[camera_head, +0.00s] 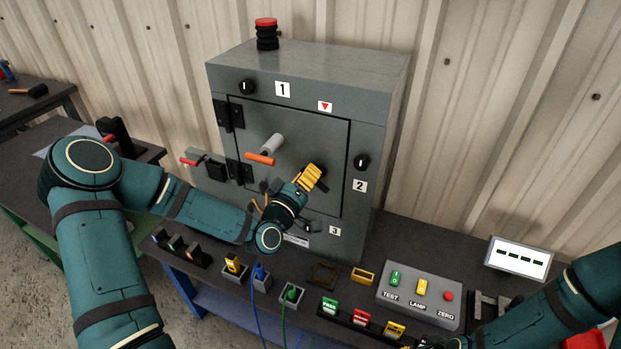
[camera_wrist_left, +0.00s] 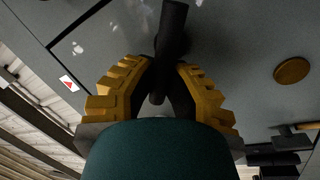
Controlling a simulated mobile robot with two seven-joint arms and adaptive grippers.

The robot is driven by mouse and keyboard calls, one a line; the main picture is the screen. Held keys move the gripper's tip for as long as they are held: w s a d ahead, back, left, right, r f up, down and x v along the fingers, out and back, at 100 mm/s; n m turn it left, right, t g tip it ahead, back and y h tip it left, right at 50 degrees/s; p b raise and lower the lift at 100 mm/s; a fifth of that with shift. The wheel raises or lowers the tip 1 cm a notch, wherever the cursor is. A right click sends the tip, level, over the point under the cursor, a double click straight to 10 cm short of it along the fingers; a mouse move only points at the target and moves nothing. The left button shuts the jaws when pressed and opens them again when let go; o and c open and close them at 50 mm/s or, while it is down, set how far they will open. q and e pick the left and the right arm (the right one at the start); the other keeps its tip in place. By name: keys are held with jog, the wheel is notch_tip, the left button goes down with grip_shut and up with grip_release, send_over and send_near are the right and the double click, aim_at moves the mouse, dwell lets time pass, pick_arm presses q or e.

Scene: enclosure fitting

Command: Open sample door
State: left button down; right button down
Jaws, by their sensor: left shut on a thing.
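The grey sample door (camera_head: 305,125) sits in the front of the grey enclosure (camera_head: 385,105) and looks shut, with black hinges (camera_head: 236,113) on its left edge. My left gripper (camera_head: 316,172), with yellow fingers, is at the door's right side. In the left wrist view my left gripper (camera_wrist_left: 160,80) is shut on a black bar-like handle (camera_wrist_left: 172,30) that stands out between the fingers. My right arm comes in at the lower right, and its gripper is mostly cut off at the bottom edge, so its jaws cannot be read.
An orange-ended lever (camera_head: 260,158) and a grey cylinder (camera_head: 272,144) stick out from the door. Black knobs (camera_head: 247,87) (camera_head: 361,161) sit by labels 1 and 2. A button box (camera_head: 420,295), small holders and cables crowd the bench in front.

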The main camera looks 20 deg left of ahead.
pick_arm(q)
jog(key=n, duration=0.2)
jog(key=n+y+b, duration=0.1)
jog(key=n, duration=0.1)
jog(key=shift+a+f+t, duration=0.2)
jog(key=shift+f+t, duration=0.1)
jog(key=shift+f, duration=0.1)
jog(key=shift+f+n+y, duration=0.2)
jog(key=shift+n+y, duration=0.3)
jog(key=shift+n, duration=1.2)
